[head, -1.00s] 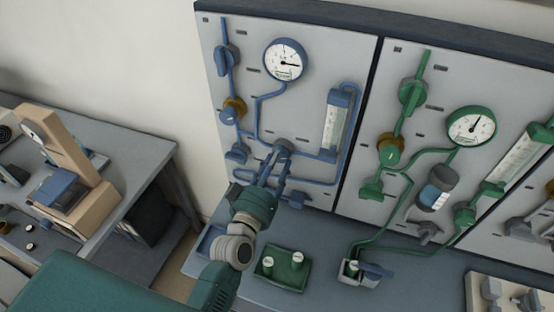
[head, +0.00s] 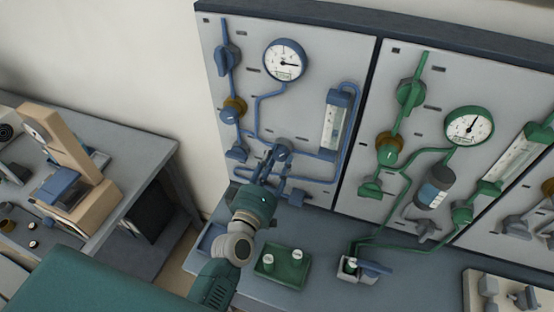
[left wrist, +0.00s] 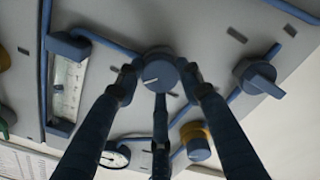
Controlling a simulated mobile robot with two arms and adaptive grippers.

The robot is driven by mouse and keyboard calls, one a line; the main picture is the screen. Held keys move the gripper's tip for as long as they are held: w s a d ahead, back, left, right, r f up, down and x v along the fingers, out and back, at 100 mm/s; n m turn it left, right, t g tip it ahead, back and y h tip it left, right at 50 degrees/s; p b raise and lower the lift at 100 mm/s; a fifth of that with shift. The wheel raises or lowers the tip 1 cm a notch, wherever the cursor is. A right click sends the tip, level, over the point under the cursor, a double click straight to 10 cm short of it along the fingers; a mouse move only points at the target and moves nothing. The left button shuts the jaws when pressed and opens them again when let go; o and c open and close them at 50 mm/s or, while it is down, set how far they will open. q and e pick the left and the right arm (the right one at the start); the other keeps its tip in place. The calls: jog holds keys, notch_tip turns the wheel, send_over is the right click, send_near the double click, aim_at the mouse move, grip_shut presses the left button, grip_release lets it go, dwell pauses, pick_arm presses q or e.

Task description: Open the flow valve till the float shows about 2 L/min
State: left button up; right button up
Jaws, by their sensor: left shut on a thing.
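The flow valve knob (head: 284,150) is a round grey-blue knob on the blue line of the left panel. It also shows in the left wrist view (left wrist: 159,73), with a pale pointer line on its face. My left gripper (head: 276,158) is shut on this knob, with its fingers (left wrist: 160,80) around its sides. The flow meter (head: 335,120) is a clear upright tube in a blue frame right of the knob; in the left wrist view its scale (left wrist: 66,88) shows at the left. The float's height is too small to read. My right gripper is out of view.
A blue-rimmed pressure gauge (head: 285,60) and a blue valve with a brass-coloured body (head: 233,109) are on the same panel. A green tray (head: 281,268) with small white-topped items stands on the bench below. A green-piped panel (head: 440,130) is to the right.

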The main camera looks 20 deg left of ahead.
pick_arm(q)
jog(key=shift+w+a+r, duration=0.1)
jog(key=shift+a+r, duration=0.2)
jog(key=shift+r, duration=0.1)
jog(key=o, duration=1)
jog(key=shift+o, duration=0.6)
jog(key=shift+f, duration=0.25)
jog(key=shift+s+f, duration=0.1)
jog(key=shift+s, duration=0.25)
jog(key=s, duration=1.1)
jog(key=shift+s+a, duration=0.2)
jog(key=shift+a, duration=0.05)
